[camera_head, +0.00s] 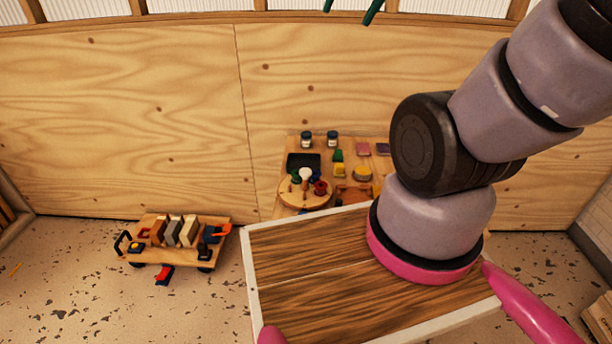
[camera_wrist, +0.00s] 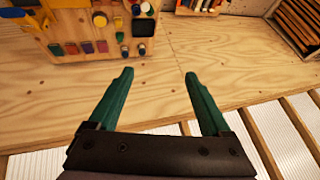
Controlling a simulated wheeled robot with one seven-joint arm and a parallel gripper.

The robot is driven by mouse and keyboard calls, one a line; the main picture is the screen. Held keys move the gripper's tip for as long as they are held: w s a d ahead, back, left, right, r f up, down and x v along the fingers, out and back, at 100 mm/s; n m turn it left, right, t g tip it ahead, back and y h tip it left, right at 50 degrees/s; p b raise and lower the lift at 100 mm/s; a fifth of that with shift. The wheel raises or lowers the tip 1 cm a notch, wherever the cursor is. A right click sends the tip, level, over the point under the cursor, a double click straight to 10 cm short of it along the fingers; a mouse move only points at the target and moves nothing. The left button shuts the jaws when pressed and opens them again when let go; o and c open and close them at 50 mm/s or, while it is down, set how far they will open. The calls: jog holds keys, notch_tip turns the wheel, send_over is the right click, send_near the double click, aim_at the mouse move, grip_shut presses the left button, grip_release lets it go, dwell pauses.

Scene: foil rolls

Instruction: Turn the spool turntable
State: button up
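The spool turntable (camera_head: 303,204) is a round light-wood disc on a wooden workbench (camera_head: 283,158) against the plywood wall. It carries several spools, among them red, blue and green ones, around a pale centre knob (camera_head: 306,174). My gripper (camera_head: 352,8) shows only as two green finger ends at the top edge of the head view, high above the bench and apart from the turntable. In the wrist view my gripper (camera_wrist: 159,75) has its fingers wide apart with nothing between them. That view shows the bench upside down at the upper left; I cannot make out the turntable there.
A low wheeled cart (camera_head: 190,258) with upright pieces is on the speckled floor at left. My arm hides the bench's right part. Plywood wall (camera_head: 120,110) stands close behind.

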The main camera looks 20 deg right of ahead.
jog(key=w+f+n+g+h, duration=0.1)
jog(key=w+f+n+g, duration=0.1)
jog(key=w+f, duration=0.5)
jog(key=n+g, duration=0.4)
jog(key=n, duration=0.3)
send_over(305, 171)
notch_tip(305, 171, down, 31)
jog(key=shift+h, duration=0.3)
notch_tip(305, 171, down, 12)
jog(key=shift+d+r, duration=0.1)
jog(key=shift+r, duration=0.1)
grip_shut()
